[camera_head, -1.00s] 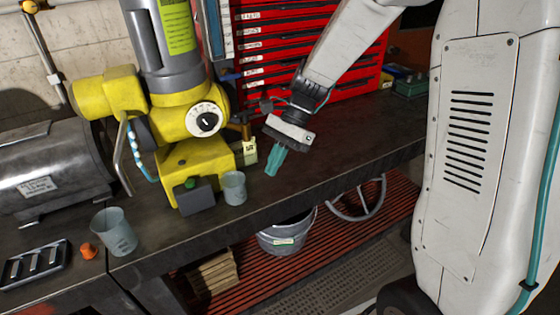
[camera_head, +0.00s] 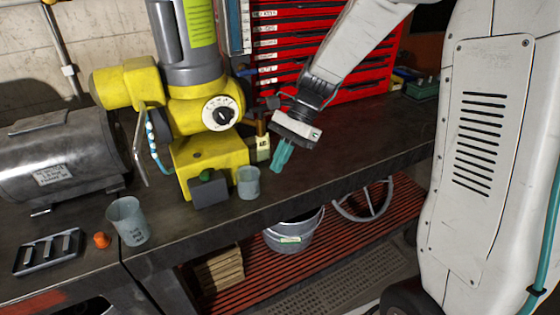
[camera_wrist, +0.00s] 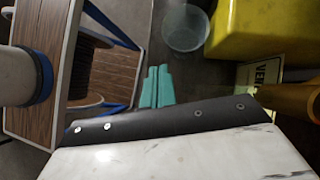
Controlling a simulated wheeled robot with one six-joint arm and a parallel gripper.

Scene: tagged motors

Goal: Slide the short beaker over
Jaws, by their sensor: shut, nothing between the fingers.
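The short beaker (camera_head: 249,182), a small clear grey-blue cup, stands upright on the dark bench, just right of a grey box at the yellow machine's foot. It also shows in the wrist view (camera_wrist: 185,27), at the top beyond my fingers. My gripper (camera_head: 280,164) has teal fingers and hangs to the right of the short beaker, apart from it. In the wrist view the fingers (camera_wrist: 157,84) lie side by side, shut and empty. A taller beaker (camera_head: 128,222) stands further left, near the bench's front edge.
The yellow machine (camera_head: 210,158) rises behind the short beaker. A small tagged item (camera_head: 262,148) stands behind my gripper. An orange piece (camera_head: 101,240) and a black tray (camera_head: 50,252) lie at left. The bench right of my gripper is clear.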

